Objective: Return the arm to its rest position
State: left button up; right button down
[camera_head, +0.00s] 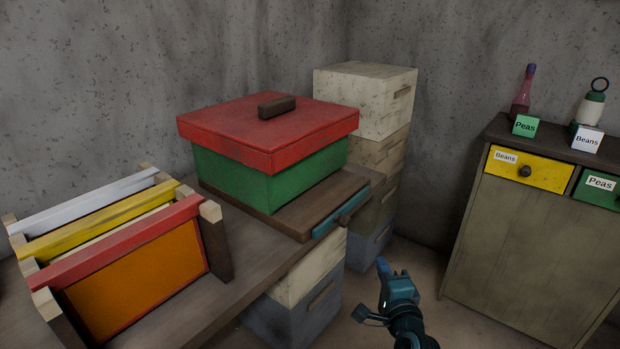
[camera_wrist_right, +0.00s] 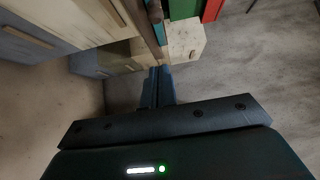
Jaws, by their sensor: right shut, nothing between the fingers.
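My right gripper (camera_head: 383,268) is in the lower middle right of the head view, over the floor between the table and the cabinet. It is shut and empty, and touches nothing that I can see. In the right wrist view its blue fingers (camera_wrist_right: 158,86) lie together, pointing toward the stacked boxes. My left gripper is not in view.
A wooden table (camera_head: 215,312) holds a green box (camera_head: 235,178) with a red lid (camera_head: 250,128) and a rack of coloured frames (camera_head: 140,270). Stacked pale boxes (camera_head: 365,105) stand behind. A cabinet (camera_head: 530,240) stands right. Floor between is clear.

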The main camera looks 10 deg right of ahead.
jog(key=s+a+f+n+g+y, duration=0.2)
jog(key=s+a+n+y, duration=0.35)
jog(key=s+n, duration=0.85)
pick_arm(q)
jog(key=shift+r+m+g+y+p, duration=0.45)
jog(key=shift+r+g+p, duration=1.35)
jog(key=shift+p, duration=6.25)
pick_arm(e)
jog(key=s+a+r+n+g, duration=0.5)
jog(key=s+a+n, duration=0.1)
jog(key=s, duration=0.4)
jog(key=shift+s+a+r+n+h, duration=0.15)
jog(key=shift+s+r+n+h, duration=0.25)
jog(key=shift+n, duration=0.5)
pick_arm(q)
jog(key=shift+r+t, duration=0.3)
pick_arm(e)
jog(key=shift+w+f, duration=0.1)
jog(key=shift+f, duration=0.05)
